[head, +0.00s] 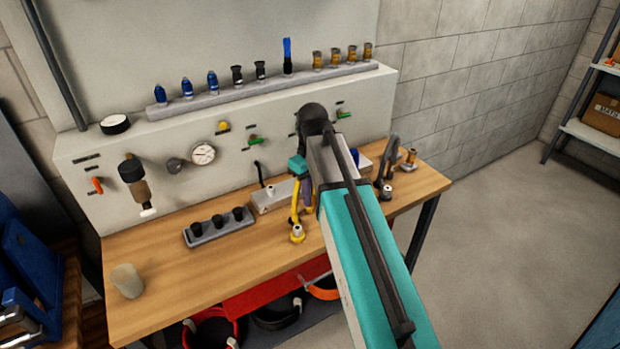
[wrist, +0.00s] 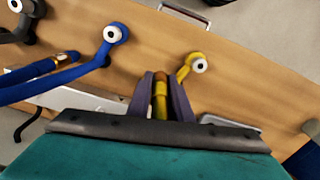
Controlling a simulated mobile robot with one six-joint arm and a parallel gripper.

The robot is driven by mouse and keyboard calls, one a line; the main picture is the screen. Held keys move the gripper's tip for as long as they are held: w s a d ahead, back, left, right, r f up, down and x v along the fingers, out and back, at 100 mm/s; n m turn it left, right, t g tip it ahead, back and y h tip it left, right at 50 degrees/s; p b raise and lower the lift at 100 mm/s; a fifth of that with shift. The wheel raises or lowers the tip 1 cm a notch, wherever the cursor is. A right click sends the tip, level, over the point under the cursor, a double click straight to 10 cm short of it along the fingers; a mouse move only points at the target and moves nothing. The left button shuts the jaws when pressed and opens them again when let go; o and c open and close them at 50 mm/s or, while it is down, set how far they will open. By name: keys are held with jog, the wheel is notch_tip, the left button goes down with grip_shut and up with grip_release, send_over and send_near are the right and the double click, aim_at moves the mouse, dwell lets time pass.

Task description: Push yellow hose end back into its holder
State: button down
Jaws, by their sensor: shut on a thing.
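The yellow hose end (wrist: 160,104) is between my gripper's two grey-purple fingers (wrist: 160,80) in the wrist view, with a brown tip at its far end. My gripper (head: 302,205) is shut on it above the bench, and my arm hides part of this area in the head view. A yellow fitting with a white round top (wrist: 198,65) stands just right of the fingertips; it shows in the head view (head: 297,233) near the bench's front edge. It appears to be the holder. I cannot tell whether the hose end touches it.
A blue hose with a white-topped blue fitting (wrist: 115,34) lies to the left in the wrist view. A black fitting (head: 387,191) stands right of my arm on the wooden bench (head: 170,255). A grey block with black sockets (head: 219,228) and a beige cup (head: 127,281) stand left.

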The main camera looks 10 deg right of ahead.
jog(key=shift+d, duration=0.15)
jog(key=shift+w+r, duration=0.1)
jog(key=m+p, duration=0.1)
jog(key=m, duration=0.2)
jog(key=w+m+p, duration=0.1)
jog(key=shift+r+m+p, duration=0.3)
jog(key=shift+r+m, duration=0.1)
jog(key=w+m+p, duration=0.1)
jog(key=m+p, duration=0.1)
jog(key=m, duration=0.3)
jog(key=w+r+m+p, duration=0.1)
jog(key=m+p, duration=0.1)
jog(key=m, duration=0.3)
jog(key=w+m+p, duration=0.1)
jog(key=m+p, duration=0.1)
jog(key=m, duration=0.3)
jog(key=shift+w+r+p, duration=0.1)
jog(key=shift+r+p, duration=0.15)
jog(key=shift+p, duration=0.15)
jog(key=shift+f, duration=0.25)
jog(key=shift+f+b, duration=1.75)
jog(key=shift+f, duration=0.9)
